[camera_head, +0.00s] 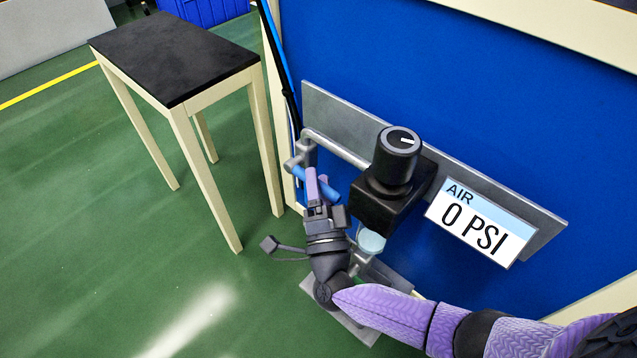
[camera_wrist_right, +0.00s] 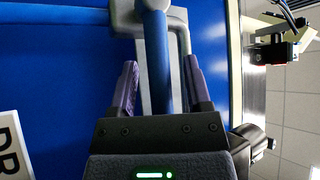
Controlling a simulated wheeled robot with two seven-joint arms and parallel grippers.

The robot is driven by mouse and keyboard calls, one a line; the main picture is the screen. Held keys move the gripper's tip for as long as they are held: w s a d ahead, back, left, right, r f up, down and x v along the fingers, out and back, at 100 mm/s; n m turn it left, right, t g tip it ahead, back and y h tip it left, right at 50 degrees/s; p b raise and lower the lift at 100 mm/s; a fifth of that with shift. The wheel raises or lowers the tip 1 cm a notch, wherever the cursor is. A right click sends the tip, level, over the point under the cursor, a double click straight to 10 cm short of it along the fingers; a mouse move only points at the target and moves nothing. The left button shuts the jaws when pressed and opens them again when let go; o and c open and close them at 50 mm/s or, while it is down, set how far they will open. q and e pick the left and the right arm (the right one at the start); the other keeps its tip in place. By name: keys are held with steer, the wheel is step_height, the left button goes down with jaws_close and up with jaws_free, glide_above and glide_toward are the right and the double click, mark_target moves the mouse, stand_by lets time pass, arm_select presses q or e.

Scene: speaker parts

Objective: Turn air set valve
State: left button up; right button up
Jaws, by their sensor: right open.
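The air set valve is mounted on a grey metal plate on a blue panel. Its blue lever handle (camera_head: 331,193) sits on a grey pipe fitting (camera_head: 303,150) at the left end of the plate. My right gripper (camera_head: 315,175) is at the handle with its purple fingers open. In the right wrist view the blue handle (camera_wrist_right: 156,55) runs lengthwise between the two fingers of the open gripper (camera_wrist_right: 161,63), with a gap on each side. A black regulator (camera_head: 385,185) with a round knob is to the right. My left gripper is not in view.
A sign (camera_head: 480,222) reading "AIR 0 PSI" is right of the regulator. A pale round gauge-like part (camera_head: 370,241) hangs below it, close to my right wrist. A black-topped table (camera_head: 172,55) stands at the left. Green floor between is clear.

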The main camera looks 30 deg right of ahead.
jaws_close()
stand_by(1.3)
